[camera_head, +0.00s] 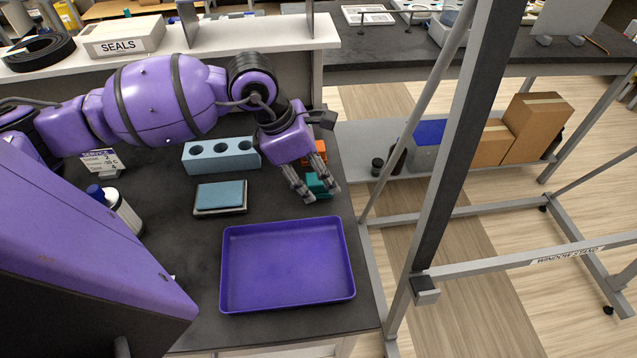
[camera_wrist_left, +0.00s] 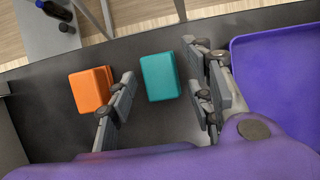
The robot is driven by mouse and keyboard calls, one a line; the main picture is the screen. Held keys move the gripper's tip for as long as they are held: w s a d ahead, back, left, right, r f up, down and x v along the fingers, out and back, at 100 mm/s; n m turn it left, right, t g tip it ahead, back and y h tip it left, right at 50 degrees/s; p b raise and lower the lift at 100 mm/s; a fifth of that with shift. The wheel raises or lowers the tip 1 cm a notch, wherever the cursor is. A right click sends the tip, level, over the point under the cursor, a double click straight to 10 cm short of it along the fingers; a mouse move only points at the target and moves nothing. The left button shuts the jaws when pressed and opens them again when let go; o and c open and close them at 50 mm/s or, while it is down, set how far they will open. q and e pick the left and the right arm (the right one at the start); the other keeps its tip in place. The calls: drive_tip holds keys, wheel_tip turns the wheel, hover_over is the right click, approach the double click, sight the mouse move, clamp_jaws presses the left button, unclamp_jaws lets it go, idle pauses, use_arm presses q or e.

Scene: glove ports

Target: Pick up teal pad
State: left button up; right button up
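The teal pad (camera_head: 319,184) lies on the dark bench top behind the purple tray, partly hidden by my fingers. In the left wrist view the teal pad (camera_wrist_left: 159,77) shows as a rounded block between the two fingers, with a gap on each side. My left gripper (camera_head: 321,193) is open and points down at the pad. It also shows open in the left wrist view (camera_wrist_left: 163,82); its height above the bench is hard to tell. My right gripper is not in view.
An orange block (camera_wrist_left: 92,90) lies beside the teal pad, just outside one finger. An empty purple tray (camera_head: 289,306) stands in front. A light blue block with holes (camera_head: 200,164) and a blue pad (camera_head: 220,195) on a small base lie to the left. The bench edge is close on the right.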

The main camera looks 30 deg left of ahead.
sight(316, 178)
use_arm(q)
drive_tip(key=c, duration=0.8)
drive_tip(key=shift+c, duration=0.2)
drive_tip(key=shift+r, duration=0.35)
wheel_tip(316, 178, up, 2)
drive_tip(key=shift+w+r, duration=0.1)
drive_tip(key=shift+r, duration=0.05)
drive_tip(key=s+r+p, duration=0.3)
drive_tip(key=s+r, duration=0.7)
drive_tip(key=s, duration=0.4)
drive_tip(key=shift+d, duration=0.2)
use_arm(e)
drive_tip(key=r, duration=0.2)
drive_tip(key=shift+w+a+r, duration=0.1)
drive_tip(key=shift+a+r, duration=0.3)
